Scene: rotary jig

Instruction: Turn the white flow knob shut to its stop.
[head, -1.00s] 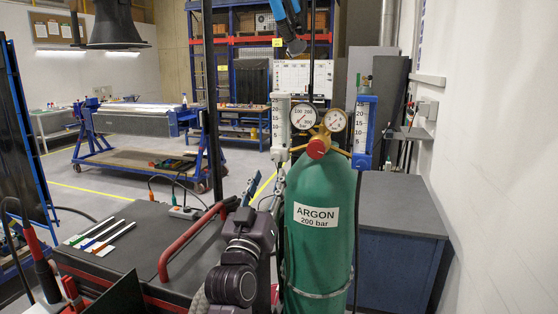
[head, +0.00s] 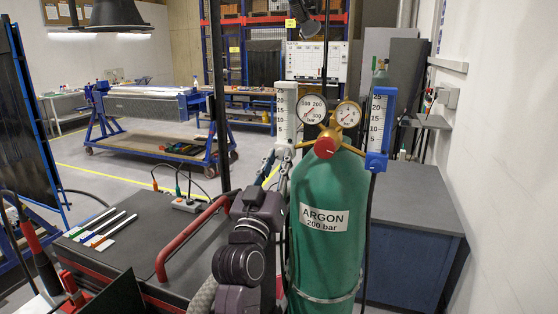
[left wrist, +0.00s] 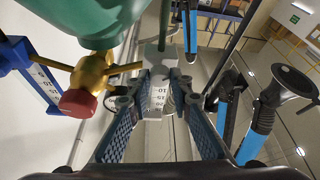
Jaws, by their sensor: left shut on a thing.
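The white flowmeter (head: 286,115) with its scale stands left of the gauges on the green argon cylinder (head: 328,235). My left gripper (head: 281,158) is at its lower end, reaching up from below. In the left wrist view my left gripper (left wrist: 161,82) has its blue-padded fingers closed in on the white flow knob (left wrist: 161,58), with a finger on each side. The fingers hide part of the knob, and its turn angle cannot be read. The red regulator knob (head: 325,147) is to the right, apart from the gripper. My right gripper is not in view.
A blue flowmeter (head: 378,125) hangs on the right of the regulator. Two round gauges (head: 312,108) sit between the flowmeters. A dark cart top with a red handle (head: 190,238) is at lower left.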

